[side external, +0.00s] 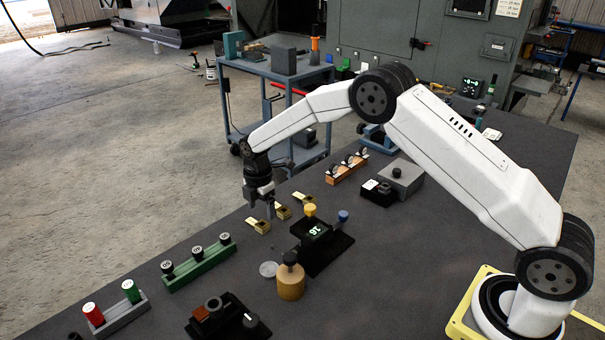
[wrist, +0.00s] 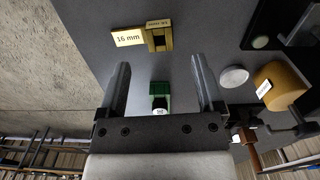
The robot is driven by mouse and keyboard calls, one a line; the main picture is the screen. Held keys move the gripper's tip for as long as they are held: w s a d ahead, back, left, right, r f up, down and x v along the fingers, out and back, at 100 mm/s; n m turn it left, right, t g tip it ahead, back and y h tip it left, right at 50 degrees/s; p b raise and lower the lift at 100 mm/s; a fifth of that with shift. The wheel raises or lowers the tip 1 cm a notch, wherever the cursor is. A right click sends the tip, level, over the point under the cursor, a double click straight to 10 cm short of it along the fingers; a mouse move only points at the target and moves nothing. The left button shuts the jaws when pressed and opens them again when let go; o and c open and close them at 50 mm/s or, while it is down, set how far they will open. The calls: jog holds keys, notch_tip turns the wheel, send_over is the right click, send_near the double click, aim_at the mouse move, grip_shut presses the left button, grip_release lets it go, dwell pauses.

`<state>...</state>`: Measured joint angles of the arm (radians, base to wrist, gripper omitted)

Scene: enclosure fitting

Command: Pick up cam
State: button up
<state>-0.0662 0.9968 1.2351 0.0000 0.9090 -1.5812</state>
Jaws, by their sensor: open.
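My gripper (side external: 261,207) is open and empty, pointing down above the dark table. In the wrist view its two fingers (wrist: 160,64) stand wide apart. A brass piece with a pale "16 mm" tag (wrist: 158,38) lies beyond the fingertips and is not between them; it may be the cam. In the side view three small brass pieces lie in a row near my gripper: one just below it (side external: 259,226), one partly behind the fingers (side external: 284,212) and one further back (side external: 303,198). I cannot tell which of these is the tagged one.
A green rack (side external: 196,265) with black knobs and a grey holder (side external: 123,318) with red and green cylinders stand front left. A tan cylinder (side external: 291,287), a pale disc (side external: 268,269) and a black stepped block (side external: 322,250) are nearby. An orange rack (side external: 346,168) stands behind.

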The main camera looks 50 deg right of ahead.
aim_at(262, 221)
jog(key=shift+f, duration=2.6)
grip_shut()
